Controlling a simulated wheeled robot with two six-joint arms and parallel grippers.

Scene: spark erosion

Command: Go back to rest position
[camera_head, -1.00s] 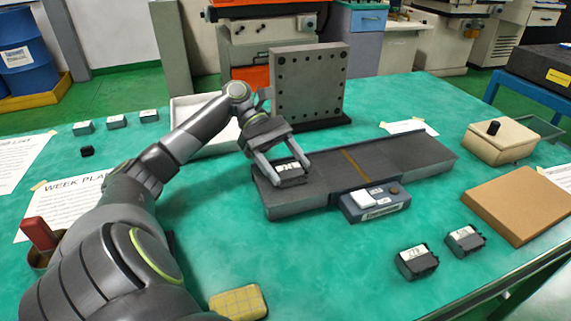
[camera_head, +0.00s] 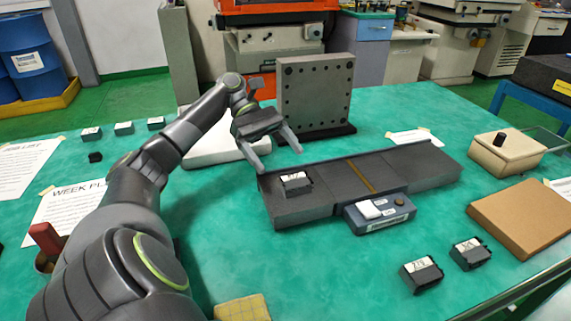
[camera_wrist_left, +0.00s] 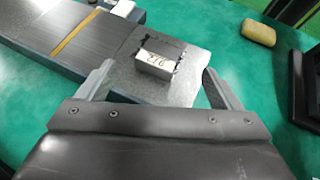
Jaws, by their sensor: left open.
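My left gripper (camera_head: 276,153) is open and empty, raised behind and to the left of the dark flat plate (camera_head: 325,183). A small dark block with a white label (camera_head: 295,183) sits upright on the plate's left end, apart from the fingers. In the left wrist view the same block (camera_wrist_left: 156,58) rests on the plate's lighter end, beyond the two spread fingertips. My left arm reaches in from the lower left over the green table. My right gripper does not show.
Two labelled blocks (camera_head: 421,274) lie at the front right. A blue-grey box with a white button (camera_head: 380,211) stands before the plate. An upright drilled plate (camera_head: 316,93) stands behind. A brown board (camera_head: 522,216) and beige box (camera_head: 506,156) are at right. Several small blocks (camera_head: 123,128) sit at back left.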

